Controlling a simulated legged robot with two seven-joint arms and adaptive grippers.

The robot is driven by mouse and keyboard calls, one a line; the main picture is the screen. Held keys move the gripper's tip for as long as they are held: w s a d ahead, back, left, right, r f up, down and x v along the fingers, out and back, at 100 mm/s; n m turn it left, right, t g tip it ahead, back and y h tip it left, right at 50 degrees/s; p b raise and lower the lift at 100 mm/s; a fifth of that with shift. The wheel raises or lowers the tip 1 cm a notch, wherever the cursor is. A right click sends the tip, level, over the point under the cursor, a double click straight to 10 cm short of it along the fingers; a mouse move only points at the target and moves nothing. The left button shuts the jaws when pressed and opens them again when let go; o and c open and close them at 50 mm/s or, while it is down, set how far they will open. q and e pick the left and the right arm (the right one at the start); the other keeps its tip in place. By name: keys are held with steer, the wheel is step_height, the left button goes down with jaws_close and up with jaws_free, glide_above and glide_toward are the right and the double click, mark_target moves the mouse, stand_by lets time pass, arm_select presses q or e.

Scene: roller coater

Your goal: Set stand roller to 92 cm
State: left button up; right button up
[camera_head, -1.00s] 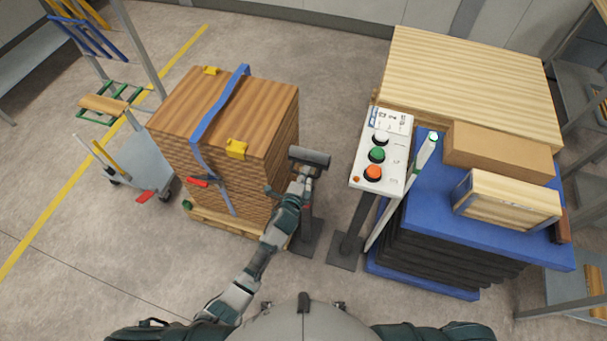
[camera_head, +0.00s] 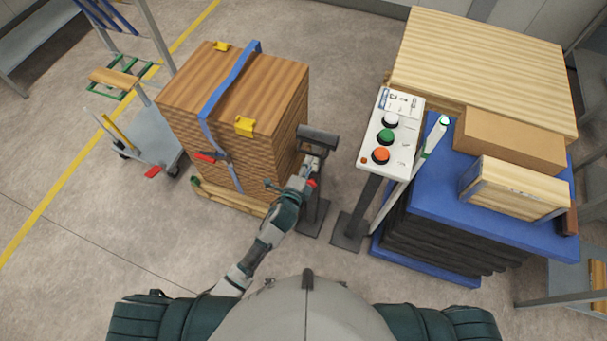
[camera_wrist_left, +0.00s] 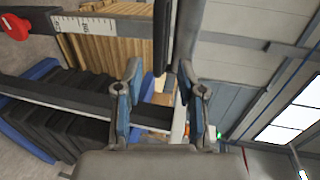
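The stand roller has a dark roller (camera_head: 317,137) on a post above a flat dark base (camera_head: 308,218), beside the wooden stack. My left gripper (camera_head: 309,172) is just below the roller, close to the post and a red knob (camera_head: 312,183). In the left wrist view the post's white scale (camera_wrist_left: 97,24) and the red knob (camera_wrist_left: 14,27) show at upper left, with the dark roller (camera_wrist_left: 187,35) at top centre. The left gripper (camera_wrist_left: 160,75) has its fingers apart, with nothing seen held between them. My right gripper is not in view.
The strapped wooden stack (camera_head: 240,90) stands left of the stand. A control panel (camera_head: 392,130) with white, green and orange buttons stands right of it. A blue lift table (camera_head: 430,212) carries boxes further right. A cart (camera_head: 150,140) is at far left.

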arm_select(q)
steer(key=v, duration=0.5)
steer(key=shift+s+d, duration=0.15)
steer(key=shift+d, duration=0.15)
steer(key=shift+a, duration=0.15)
steer(key=s+a+f+n+g+y, duration=0.1)
steer(key=s+a+f+n+g, duration=0.2)
steer(key=f, duration=0.8)
steer(key=s+a+f+n+g+y, duration=0.1)
steer(key=s+a+f+n+g, duration=0.25)
steer(key=f, duration=0.75)
steer(key=s+a+f+n+y, duration=0.15)
steer(key=s+a+f, duration=0.3)
steer(key=f, duration=0.55)
steer(key=s+a+f+n+g, duration=0.2)
steer(key=s+f, duration=0.4)
steer(key=s, duration=0.5)
steer(key=s+a+f+n+g+y, duration=0.1)
steer(key=s+a+f+n+g, duration=0.2)
steer(key=s, duration=0.8)
steer(key=s+a+f+n+g, duration=0.2)
steer(key=s+a+f+n, duration=0.3)
steer(key=s+f, duration=0.3)
steer(key=s+n, duration=0.1)
steer(key=s, duration=0.2)
steer(key=shift+a+f, duration=0.3)
steer(key=shift+f, duration=0.1)
